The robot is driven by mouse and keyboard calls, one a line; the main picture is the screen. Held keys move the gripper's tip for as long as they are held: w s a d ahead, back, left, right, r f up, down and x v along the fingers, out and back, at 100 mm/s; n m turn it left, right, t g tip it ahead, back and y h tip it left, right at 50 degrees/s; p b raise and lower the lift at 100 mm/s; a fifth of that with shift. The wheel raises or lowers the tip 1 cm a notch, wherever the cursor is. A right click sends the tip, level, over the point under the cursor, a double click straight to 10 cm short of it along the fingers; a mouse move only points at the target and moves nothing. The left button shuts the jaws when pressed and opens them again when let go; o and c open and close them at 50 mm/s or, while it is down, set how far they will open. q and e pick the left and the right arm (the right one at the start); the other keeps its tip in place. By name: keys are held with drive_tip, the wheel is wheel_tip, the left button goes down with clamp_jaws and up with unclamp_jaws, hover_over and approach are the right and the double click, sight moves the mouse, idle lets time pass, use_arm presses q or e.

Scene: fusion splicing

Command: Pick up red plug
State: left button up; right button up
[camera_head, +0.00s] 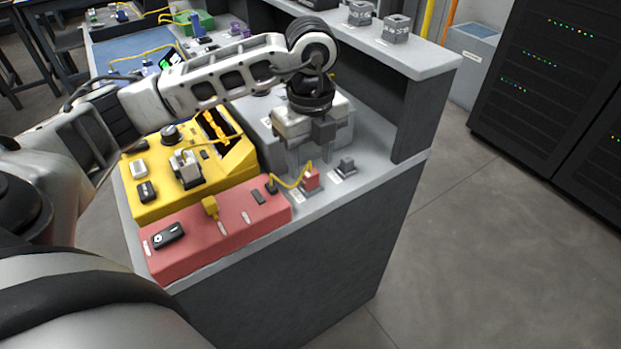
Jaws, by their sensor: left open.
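The red plug (311,180) is a small red block with a yellow cable. It sits on the grey bench top just right of the red box. My left gripper (309,153) comes in from the left and hangs above and slightly behind the plug in the picture. Its fingers point down, are open and hold nothing. I cannot tell the exact height between the fingertips and the plug. My right gripper is not in view.
The red box (245,228) stands at the bench's front edge, with the yellow box (180,205) behind it. A small grey block (347,165) sits right of the plug. A raised grey shelf (400,55) stands behind.

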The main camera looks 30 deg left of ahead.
sight(311, 172)
use_arm(q)
drive_tip(key=shift+f, duration=2)
drive_tip(key=c, duration=1.1)
drive_tip(key=shift+o, duration=0.2)
drive_tip(key=shift+r, duration=0.1)
